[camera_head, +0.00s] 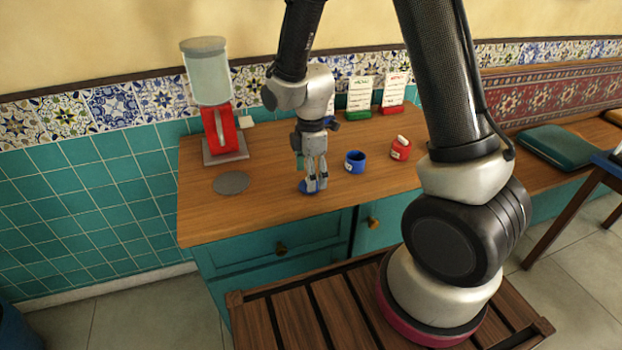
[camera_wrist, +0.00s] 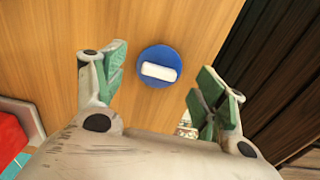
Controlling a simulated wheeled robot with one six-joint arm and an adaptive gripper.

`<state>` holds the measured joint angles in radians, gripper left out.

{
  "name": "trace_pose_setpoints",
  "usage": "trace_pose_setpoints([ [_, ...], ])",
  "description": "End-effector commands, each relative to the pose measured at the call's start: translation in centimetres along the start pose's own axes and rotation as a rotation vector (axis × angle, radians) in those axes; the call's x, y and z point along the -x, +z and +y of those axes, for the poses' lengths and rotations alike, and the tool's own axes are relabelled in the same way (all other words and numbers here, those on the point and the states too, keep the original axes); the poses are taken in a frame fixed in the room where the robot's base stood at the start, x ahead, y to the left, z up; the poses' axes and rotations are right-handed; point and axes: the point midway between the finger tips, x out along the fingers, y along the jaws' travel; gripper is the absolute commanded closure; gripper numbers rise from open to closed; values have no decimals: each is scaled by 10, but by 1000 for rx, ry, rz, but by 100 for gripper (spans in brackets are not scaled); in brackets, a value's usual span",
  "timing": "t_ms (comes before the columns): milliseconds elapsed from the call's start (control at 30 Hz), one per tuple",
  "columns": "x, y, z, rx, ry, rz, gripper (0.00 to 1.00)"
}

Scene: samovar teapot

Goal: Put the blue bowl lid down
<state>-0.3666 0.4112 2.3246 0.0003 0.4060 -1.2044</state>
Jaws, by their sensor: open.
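The blue bowl lid (camera_wrist: 150,58) is a round blue disc with a white bar handle. It lies flat on the wooden counter, handle up, and also shows under my gripper in the head view (camera_head: 308,188). My gripper (camera_head: 316,186) points straight down just over the lid. In the wrist view its two green-padded fingers (camera_wrist: 162,85) are spread apart, one on each side of the lid, with nothing between them. The blue bowl (camera_head: 355,162) stands open on the counter, right of my gripper, with a white label on its side.
A red bowl (camera_head: 400,149) with a white-handled lid stands farther right. A red dispenser (camera_head: 222,130) with a clear container is at the back left, a grey disc (camera_head: 231,183) in front of it. The counter's front left is clear.

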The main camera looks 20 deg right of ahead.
Motion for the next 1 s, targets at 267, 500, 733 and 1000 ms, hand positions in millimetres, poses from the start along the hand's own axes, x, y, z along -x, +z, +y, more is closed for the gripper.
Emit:
trace_pose_setpoints([
  [267, 64, 0, 1, 0, 6, 2, 29],
  [500, 95, 0, 0, 0, 2, 1, 29],
  [733, 110, 7, -3, -51, 15, 6, 29],
  [1000, 205, 78, -62, -656, 149, 89, 29],
])
